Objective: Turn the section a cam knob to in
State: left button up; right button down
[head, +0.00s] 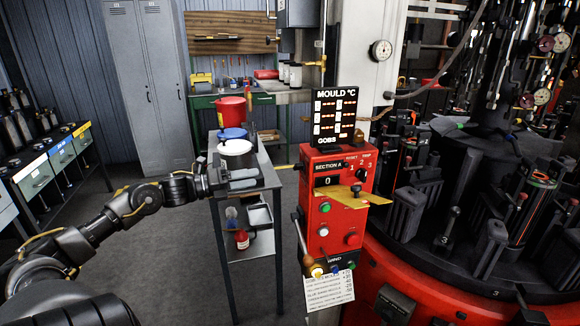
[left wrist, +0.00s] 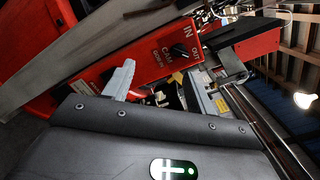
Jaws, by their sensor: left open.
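The cam knob (left wrist: 180,52) is a small black knob with a pale pointer on a red panel (left wrist: 150,63) in the left wrist view. The words IN and OUT stand beside it; the pointer appears to lie towards OUT. I cannot make this knob out in the head view. The red section A control box (head: 335,215) stands right of centre there. My left gripper (head: 243,179) is open and empty, left of the box and clear of it, in front of the side table. A light grey finger (left wrist: 118,80) shows below the knob's panel. My right gripper is not in view.
A narrow side table (head: 262,160) holds a red bucket (head: 232,112) and a white-lidded tub (head: 235,148). A brass plate (head: 350,197) and a lever (head: 300,235) stick out from the control box. The mould machine (head: 450,190) fills the right. Floor lies open at left.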

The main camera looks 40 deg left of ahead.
aim_at(294, 167)
pick_arm(q)
jog(key=shift+w+d+r+m+g+h+p, duration=0.15)
jog(key=shift+w+d+r+m+h+p, duration=0.25)
jog(key=shift+w+d, duration=1.05)
jog(key=shift+w+d+r+m+g+h+p, duration=0.1)
jog(key=shift+w+d+r+m+p, duration=0.4)
jog(key=shift+w+d, duration=0.9)
jog(key=shift+w+d+r+m+g+h+p, duration=0.2)
jog(key=shift+w+d+r+p, duration=0.4)
jog(key=shift+w+d, duration=0.85)
jog(key=c, duration=1)
